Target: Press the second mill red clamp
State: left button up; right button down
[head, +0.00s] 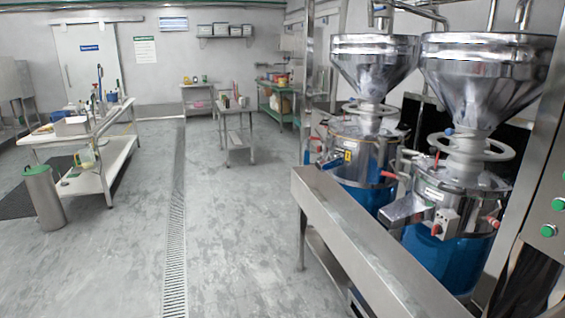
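Two steel grinding mills with blue lower bodies stand at the right. The nearer mill (461,189) has a large funnel hopper (487,75). The far sides of both mills are hidden. Neither of my grippers is in view.
A long steel trough (350,240) runs in front of the mills. A steel post with green buttons (549,230) stands at the right edge. A white table (108,170) and a grey bin (44,197) are at the left. The middle floor is clear, with a drain grate (176,220).

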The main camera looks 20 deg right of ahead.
aim_at(384, 173)
jog(key=i+j+z, duration=0.15)
jog(key=i, duration=0.35)
jog(key=i+z, duration=0.1)
jog(key=i, duration=0.4)
jog(key=i+j+z, duration=0.15)
jog(key=i, duration=0.35)
jog(key=i+j+z, duration=0.1)
jog(key=i+j, duration=0.25)
jog(key=i+j+z, duration=0.9)
jog(key=i, duration=0.2)
